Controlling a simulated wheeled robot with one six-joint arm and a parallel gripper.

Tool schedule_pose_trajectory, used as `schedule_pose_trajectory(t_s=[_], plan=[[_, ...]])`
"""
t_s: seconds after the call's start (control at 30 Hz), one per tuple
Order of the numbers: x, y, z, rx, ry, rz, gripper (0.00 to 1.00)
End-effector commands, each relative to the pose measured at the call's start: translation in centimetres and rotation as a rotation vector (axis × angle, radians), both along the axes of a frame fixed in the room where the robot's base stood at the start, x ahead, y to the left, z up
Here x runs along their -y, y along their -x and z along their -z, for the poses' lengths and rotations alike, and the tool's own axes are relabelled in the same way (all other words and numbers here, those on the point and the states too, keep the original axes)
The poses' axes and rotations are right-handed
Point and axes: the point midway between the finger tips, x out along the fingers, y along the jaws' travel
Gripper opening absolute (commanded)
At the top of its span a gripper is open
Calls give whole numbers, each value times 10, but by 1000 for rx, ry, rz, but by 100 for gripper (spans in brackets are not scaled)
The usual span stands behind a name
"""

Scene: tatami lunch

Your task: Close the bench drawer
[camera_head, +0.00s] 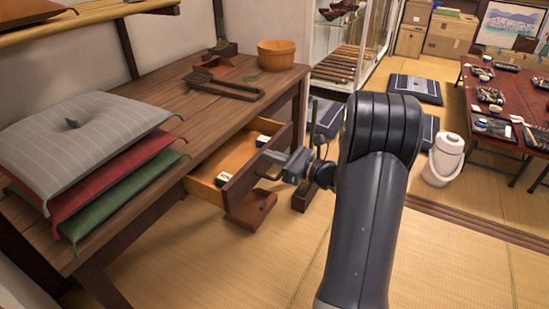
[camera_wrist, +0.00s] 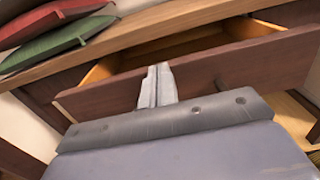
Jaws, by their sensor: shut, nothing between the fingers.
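The bench drawer (camera_head: 229,165) is pulled out from under the wooden bench top (camera_head: 185,112), with a few small boxes inside. In the wrist view, the drawer front (camera_wrist: 215,75) runs across the picture, with the drawer's open inside showing behind it. My gripper (camera_head: 275,157) is at the outer face of the drawer front. Its shut fingers (camera_wrist: 157,84) lie over the middle of the front in the wrist view, with nothing between them. I cannot tell whether the fingertips touch the wood. No drawer handle is clearly visible.
Striped grey, red and green cushions (camera_head: 82,143) are stacked on the bench's left end. A wooden tub (camera_head: 276,54) and wooden tools (camera_head: 222,84) lie toward its back. A brown wooden object (camera_head: 250,208) is below the drawer. Tatami floor (camera_head: 225,262) in front is clear.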

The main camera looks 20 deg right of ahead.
Motion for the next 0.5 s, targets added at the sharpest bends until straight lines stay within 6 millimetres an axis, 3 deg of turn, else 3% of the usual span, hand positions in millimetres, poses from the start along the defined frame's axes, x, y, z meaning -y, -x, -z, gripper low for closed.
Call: schedule_pose_trajectory(t_s=[0.17,0.5], plan=[[-10,-12,-1,1,1,-6,0],[-61,-77,0,1,1,-6,0]])
